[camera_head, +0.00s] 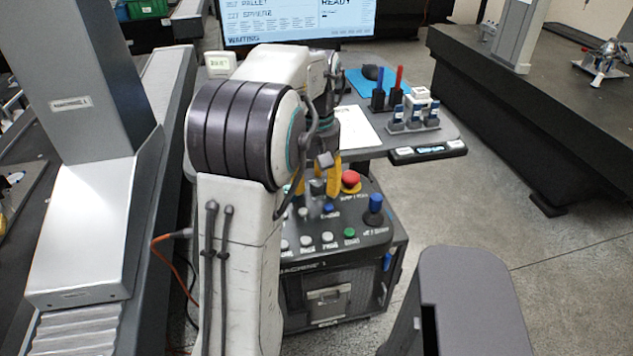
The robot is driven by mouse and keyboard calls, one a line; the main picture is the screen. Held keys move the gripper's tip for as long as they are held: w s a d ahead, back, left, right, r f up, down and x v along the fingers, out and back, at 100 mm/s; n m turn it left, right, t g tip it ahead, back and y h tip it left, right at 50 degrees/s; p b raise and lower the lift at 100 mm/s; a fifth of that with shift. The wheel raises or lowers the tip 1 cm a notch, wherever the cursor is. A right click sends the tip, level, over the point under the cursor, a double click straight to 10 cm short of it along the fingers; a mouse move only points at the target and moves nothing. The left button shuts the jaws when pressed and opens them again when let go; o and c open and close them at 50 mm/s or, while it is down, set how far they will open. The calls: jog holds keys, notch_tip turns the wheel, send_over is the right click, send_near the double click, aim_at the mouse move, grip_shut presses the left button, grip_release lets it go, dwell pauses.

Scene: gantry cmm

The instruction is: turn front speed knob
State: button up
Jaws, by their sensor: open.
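The control panel (375,236) is the sloped dark top of a box labelled "MACHINE 1", in the middle of the view. It carries several small knobs and buttons with labels too small to read, so I cannot tell which is the front speed knob. A grey-green knob (317,187) shows between my fingers, and a blue knob (328,209) is just below them. My gripper (311,195) points down over the back left of the panel, its yellow fingers apart. I cannot tell whether they touch a knob. My arm hides the panel's left part.
A red mushroom button (351,178) stands right of my gripper, and a blue-topped joystick (375,204) at the panel's right. Several white buttons and a green button (350,233) line the front. Behind is a desk with a monitor (300,20) and a tool rack (414,118).

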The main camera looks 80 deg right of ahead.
jog(key=shift+c, duration=0.3)
grip_shut()
dwell(0.3)
